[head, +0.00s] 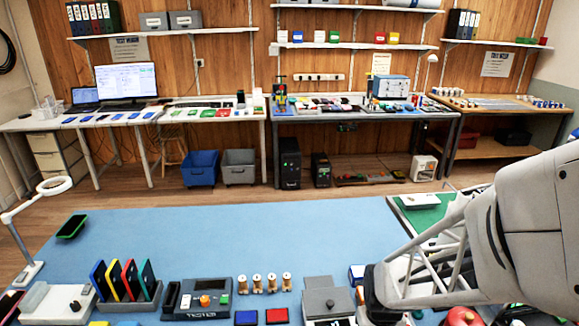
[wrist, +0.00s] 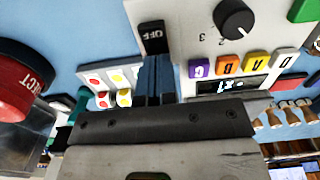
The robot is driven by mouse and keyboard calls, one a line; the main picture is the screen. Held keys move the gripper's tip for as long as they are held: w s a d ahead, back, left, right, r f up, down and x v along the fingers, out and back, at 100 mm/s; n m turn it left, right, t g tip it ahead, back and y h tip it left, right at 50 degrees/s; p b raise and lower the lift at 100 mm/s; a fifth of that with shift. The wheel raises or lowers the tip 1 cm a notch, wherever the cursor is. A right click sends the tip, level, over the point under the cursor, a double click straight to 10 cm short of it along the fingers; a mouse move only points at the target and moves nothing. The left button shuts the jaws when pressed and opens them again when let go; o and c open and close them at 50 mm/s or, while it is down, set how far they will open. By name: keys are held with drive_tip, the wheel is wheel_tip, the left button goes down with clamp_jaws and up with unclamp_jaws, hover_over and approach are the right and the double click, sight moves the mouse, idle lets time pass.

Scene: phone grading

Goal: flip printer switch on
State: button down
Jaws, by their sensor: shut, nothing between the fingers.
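In the wrist view, the printer (wrist: 190,25) is a pale grey box with a black dial and coloured lettered buttons beside a small lit display. Its switch (wrist: 153,36) is a small black block marked OFF at the box's left edge. My gripper (wrist: 156,60) is shut and empty. Its dark fingertips are right at the near edge of the switch; I cannot tell whether they touch it. In the head view, a grey box with a dark knob (head: 328,302), which looks like the printer, stands at the bottom; my arm beside it hides the fingertips.
In the wrist view, a red round button (wrist: 22,80) marked with partly cut-off letters is at the left, and a panel with red and yellow dots (wrist: 108,84) is beside the fingers. In the head view, a tester (head: 203,300) and several spools (head: 265,284) stand left; the blue mat's middle is clear.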

wheel_tip(320, 180, up, 7)
idle(1.2)
drive_tip(key=s+a+r+t, duration=0.1)
drive_tip(key=s+a+r, duration=0.1)
drive_tip(key=r, duration=0.7)
drive_tip(key=s+a+r+t, duration=0.1)
drive_tip(key=s+a+r, duration=0.2)
drive_tip(key=r, duration=0.7)
drive_tip(key=shift+s+a+t, duration=0.25)
drive_tip(key=shift+s+t, duration=0.05)
drive_tip(key=shift+s, duration=0.6)
